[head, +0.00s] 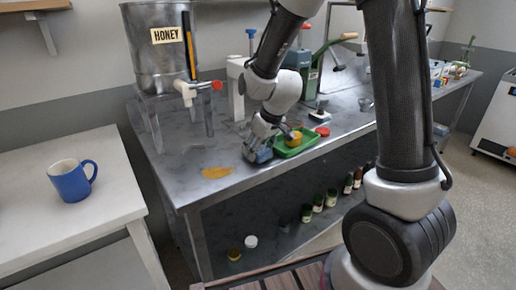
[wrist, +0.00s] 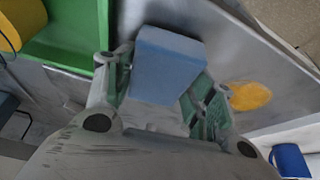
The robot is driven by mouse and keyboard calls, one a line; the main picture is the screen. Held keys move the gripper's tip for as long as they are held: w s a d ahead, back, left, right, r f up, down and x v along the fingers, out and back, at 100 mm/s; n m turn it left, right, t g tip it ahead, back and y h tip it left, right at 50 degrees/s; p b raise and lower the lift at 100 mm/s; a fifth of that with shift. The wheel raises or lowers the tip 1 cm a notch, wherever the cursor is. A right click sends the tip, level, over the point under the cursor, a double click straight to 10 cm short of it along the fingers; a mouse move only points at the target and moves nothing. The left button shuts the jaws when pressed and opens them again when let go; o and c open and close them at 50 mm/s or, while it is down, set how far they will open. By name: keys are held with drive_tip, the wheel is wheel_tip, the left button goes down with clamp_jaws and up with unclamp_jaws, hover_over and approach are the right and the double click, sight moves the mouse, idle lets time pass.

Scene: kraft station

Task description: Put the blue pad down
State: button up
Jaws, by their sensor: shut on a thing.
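The blue pad (wrist: 168,62) is a small blue block held between the fingers of my gripper (wrist: 165,90) in the wrist view. In the head view my gripper (head: 260,143) is low over the metal table (head: 190,158), with the blue pad (head: 258,155) at its tip. The pad is close to the table top, but I cannot tell if it touches. My gripper is just left of a green tray (head: 296,145) and to the right of a yellow-orange patch (head: 217,172) on the table. The patch also shows in the wrist view (wrist: 249,96).
The green tray holds a yellow thing (head: 293,138). A honey tank (head: 160,45) on a stand is at the back left. A red lid (head: 322,131) lies right of the tray. A blue mug (head: 72,182) stands on the white side table (head: 40,225). Several jars sit on the lower shelf.

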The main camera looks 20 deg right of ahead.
drive_tip(key=shift+f, duration=0.45)
drive_tip(key=shift+s+f, duration=0.1)
drive_tip(key=shift+s, duration=0.05)
drive_tip(key=o, duration=1.1)
drive_tip(key=shift+f, duration=0.15)
drive_tip(key=shift+c, duration=0.2)
